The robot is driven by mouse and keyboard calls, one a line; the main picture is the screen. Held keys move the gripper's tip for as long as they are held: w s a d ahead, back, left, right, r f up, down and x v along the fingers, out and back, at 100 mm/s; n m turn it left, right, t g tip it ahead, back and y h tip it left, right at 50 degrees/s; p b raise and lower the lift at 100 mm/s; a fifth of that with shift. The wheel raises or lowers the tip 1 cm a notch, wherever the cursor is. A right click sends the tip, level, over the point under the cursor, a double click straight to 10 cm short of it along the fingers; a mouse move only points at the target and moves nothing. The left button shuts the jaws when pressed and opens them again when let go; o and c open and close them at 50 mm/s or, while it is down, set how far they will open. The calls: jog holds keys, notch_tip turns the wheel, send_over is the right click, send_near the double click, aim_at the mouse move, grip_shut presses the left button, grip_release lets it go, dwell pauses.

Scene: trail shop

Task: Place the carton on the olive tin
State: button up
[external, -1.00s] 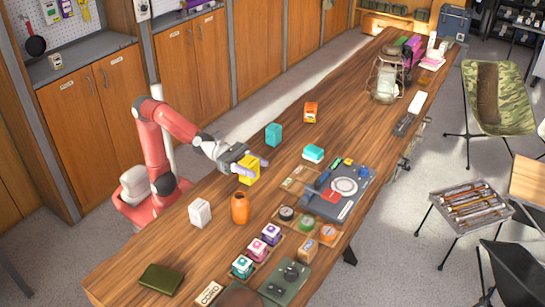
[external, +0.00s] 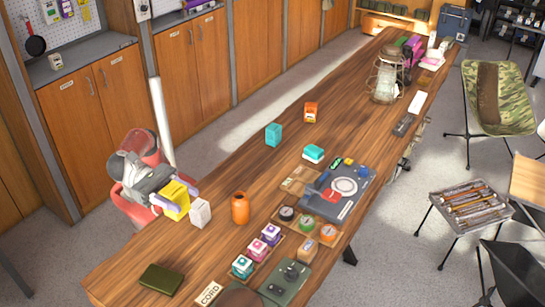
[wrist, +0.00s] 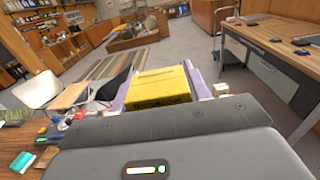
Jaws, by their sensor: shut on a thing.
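A yellow carton (external: 175,199) is held between the pale lavender fingers of my gripper (external: 177,195), which is shut on it. It is near the left edge of the wooden table, just left of the white box in the external view. In the wrist view the carton (wrist: 158,88) fills the space between both fingers, its top edge tilted. A flat dark olive tin (external: 160,279) lies on the near left end of the table, below my gripper in the picture and apart from it. Its top is bare.
A white box (external: 200,212) stands right beside the carton; I cannot tell if they touch. An orange bottle (external: 240,208) stands farther right. Several small boxes (external: 271,234) and a "CORD" box (external: 208,293) stand right of the tin.

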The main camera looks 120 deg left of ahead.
jog(key=s+d+f, duration=0.2)
jog(key=s+d, duration=0.2)
jog(key=d, duration=0.4)
jog(key=b, duration=0.1)
send_over(165, 281)
jog(key=shift+h, duration=0.3)
notch_tip(165, 281, down, 20)
jog(key=shift+r, duration=0.1)
jog(key=shift+f, duration=0.2)
jog(key=o, duration=1.1)
jog(key=shift+o, duration=0.2)
